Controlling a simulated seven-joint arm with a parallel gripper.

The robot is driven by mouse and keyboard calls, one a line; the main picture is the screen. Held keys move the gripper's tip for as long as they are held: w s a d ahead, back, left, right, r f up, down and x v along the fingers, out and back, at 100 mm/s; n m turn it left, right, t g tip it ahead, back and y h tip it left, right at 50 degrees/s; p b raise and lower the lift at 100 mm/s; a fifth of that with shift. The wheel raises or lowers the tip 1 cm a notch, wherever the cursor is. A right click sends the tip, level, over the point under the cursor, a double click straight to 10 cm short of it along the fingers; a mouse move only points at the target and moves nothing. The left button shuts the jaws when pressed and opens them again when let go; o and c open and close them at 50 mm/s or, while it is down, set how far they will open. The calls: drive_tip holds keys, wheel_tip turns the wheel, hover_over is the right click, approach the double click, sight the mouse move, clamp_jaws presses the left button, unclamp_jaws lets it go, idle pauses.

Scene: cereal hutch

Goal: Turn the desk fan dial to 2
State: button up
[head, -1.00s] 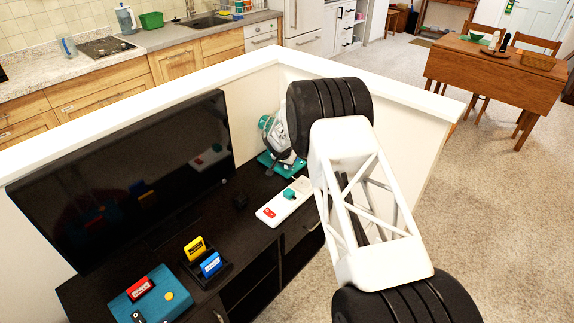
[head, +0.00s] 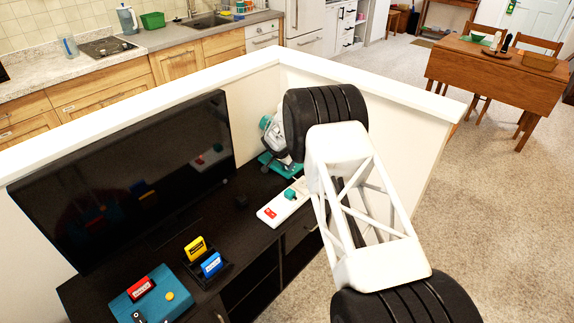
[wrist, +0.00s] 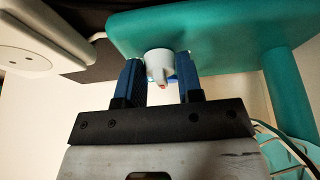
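The desk fan (head: 272,128) stands at the far right end of the dark cabinet, on a teal base (head: 266,160), partly hidden behind my arm. In the wrist view the teal base (wrist: 215,25) fills the upper middle. A pale round dial (wrist: 159,62) with a raised grip and a small reddish mark sits on it. My gripper (wrist: 161,70) has its blue fingers on either side of the dial. The fingers stand wider than the dial's grip, and I see no clear contact. The dial's numbers are not readable.
A white power strip (head: 290,207) with red and teal parts lies in front of the fan; a white socket block (wrist: 22,48) shows at the wrist view's left. A television (head: 125,175) stands left.

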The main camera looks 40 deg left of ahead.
drive_tip(key=o, duration=0.4)
drive_tip(key=shift+s+r, duration=0.1)
drive_tip(key=shift+r, duration=0.05)
drive_tip(key=v, duration=0.7)
drive_tip(key=shift+r, duration=0.2)
drive_tip(key=shift+s, duration=0.1)
